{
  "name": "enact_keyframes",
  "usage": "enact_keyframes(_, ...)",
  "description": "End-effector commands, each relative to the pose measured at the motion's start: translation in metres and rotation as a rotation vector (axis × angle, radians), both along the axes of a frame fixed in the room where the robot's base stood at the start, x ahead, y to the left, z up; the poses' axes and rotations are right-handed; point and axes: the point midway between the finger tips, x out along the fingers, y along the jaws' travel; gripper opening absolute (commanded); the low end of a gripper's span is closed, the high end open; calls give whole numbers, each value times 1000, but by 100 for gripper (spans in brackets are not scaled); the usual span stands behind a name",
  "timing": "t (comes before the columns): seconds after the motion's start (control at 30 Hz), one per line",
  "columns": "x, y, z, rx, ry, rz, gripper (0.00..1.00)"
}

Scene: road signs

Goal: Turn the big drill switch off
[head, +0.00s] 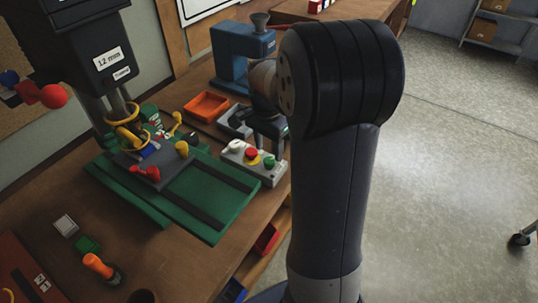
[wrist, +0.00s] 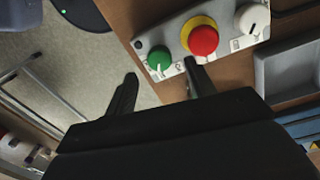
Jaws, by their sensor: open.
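A grey control box stands by the table edge in the head view (head: 255,172) and at the top of the wrist view (wrist: 222,12). It carries a green knob (wrist: 159,59) with a white mark, a red button (wrist: 203,40) on a yellow ring, and a white knob (wrist: 252,18) with a dark mark. Which one is the big drill's switch I cannot read. The big dark drill (head: 85,50) marked "12 mm" stands at the left. My gripper (wrist: 162,80) is open and empty; its right fingertip overlaps the box edge below the red button. Contact is unclear.
A green slotted drill table (head: 205,190) lies left of the box. An orange tray (head: 207,106) and a blue machine (head: 232,55) stand behind. A red-knobbed clamp (head: 147,172) and an orange-handled tool (head: 98,265) are on the left. The floor at right is mostly clear.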

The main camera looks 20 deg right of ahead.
Motion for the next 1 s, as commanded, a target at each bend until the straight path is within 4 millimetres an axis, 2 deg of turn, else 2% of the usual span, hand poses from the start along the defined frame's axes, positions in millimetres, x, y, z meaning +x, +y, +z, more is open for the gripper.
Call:
enact_keyframes(0.1,2,0,26,-1,-7,0,52)
enact_keyframes(0.2,2,1,44,0,-4,0,52)
enact_keyframes(0.4,3,1,65,0,-2,0,52)
enact_keyframes(0.8,3,1,68,0,0,0,52)
enact_keyframes(1.0,2,1,52,1,3,0,52)
